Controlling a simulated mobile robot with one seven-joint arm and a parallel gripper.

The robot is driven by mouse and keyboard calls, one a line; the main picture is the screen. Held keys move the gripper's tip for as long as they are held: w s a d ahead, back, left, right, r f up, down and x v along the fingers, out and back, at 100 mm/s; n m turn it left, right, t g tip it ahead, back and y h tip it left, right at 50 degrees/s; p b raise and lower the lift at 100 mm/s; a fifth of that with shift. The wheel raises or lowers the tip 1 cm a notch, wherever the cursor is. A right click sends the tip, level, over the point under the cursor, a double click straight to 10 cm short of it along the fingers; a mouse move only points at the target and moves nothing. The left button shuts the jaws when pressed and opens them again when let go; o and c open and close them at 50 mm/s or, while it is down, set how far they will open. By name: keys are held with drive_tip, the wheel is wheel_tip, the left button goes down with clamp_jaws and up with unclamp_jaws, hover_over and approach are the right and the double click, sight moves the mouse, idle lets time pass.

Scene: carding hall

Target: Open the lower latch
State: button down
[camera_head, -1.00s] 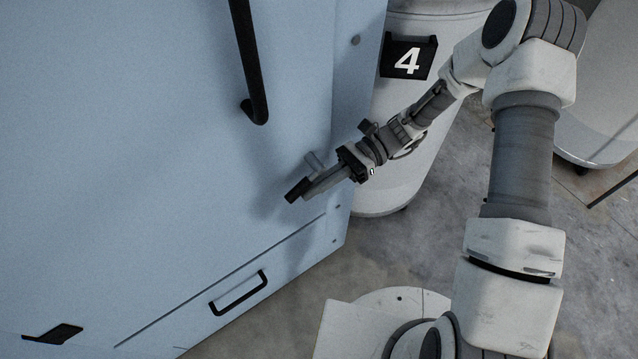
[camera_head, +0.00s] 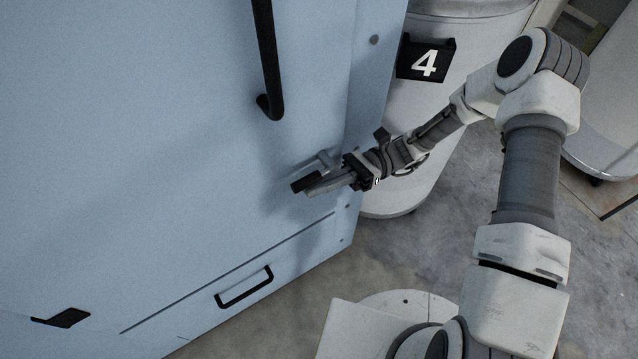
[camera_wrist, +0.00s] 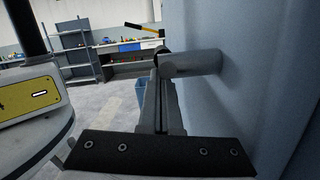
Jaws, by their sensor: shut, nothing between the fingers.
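A short grey cylindrical post, seemingly the lower latch (camera_head: 324,159), stands out from the pale blue machine panel (camera_head: 180,150) near its right edge. In the wrist view the latch (camera_wrist: 197,63) juts from the blue wall at the right, across the far end of my fingers. My gripper (camera_head: 312,184) is shut and empty, just beside and below the latch in the head view. In the wrist view my gripper (camera_wrist: 161,78) reaches up to the post's end. I cannot tell whether they touch. Part of the latch is hidden by the fingers.
A long black bar handle (camera_head: 267,60) is above and a black pull handle (camera_head: 245,288) below on the panel. A grey drum with a number 4 plate (camera_head: 425,60) stands close behind my arm. In the wrist view, shelves (camera_wrist: 75,50) stand far behind open floor.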

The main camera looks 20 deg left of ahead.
idle(0.3)
drive_tip(key=w+d+f+b, duration=0.2)
drive_tip(key=w+d+f, duration=0.4)
drive_tip(key=d, duration=0.1)
drive_tip(key=shift+w+d+f+b, duration=0.15)
drive_tip(key=shift+w+b, duration=0.15)
idle(0.5)
drive_tip(key=s+d+r+n+t+h+p, duration=0.3)
drive_tip(key=d+r+t+h, duration=0.1)
drive_tip(key=r, duration=0.8)
drive_tip(key=s+d+r+n+t+h+p, duration=0.3)
drive_tip(key=d+r+t, duration=0.4)
drive_tip(key=r, duration=0.5)
drive_tip(key=s+d+r+n+t+h+p, duration=0.3)
drive_tip(key=d+r+n+t+h, duration=0.2)
drive_tip(key=r+t, duration=0.4)
wheel_tip(320, 180, up, 3)
drive_tip(key=shift+s+d+f+h, duration=0.1)
drive_tip(key=shift+s+d+h, duration=0.15)
drive_tip(key=shift+d+h, duration=0.5)
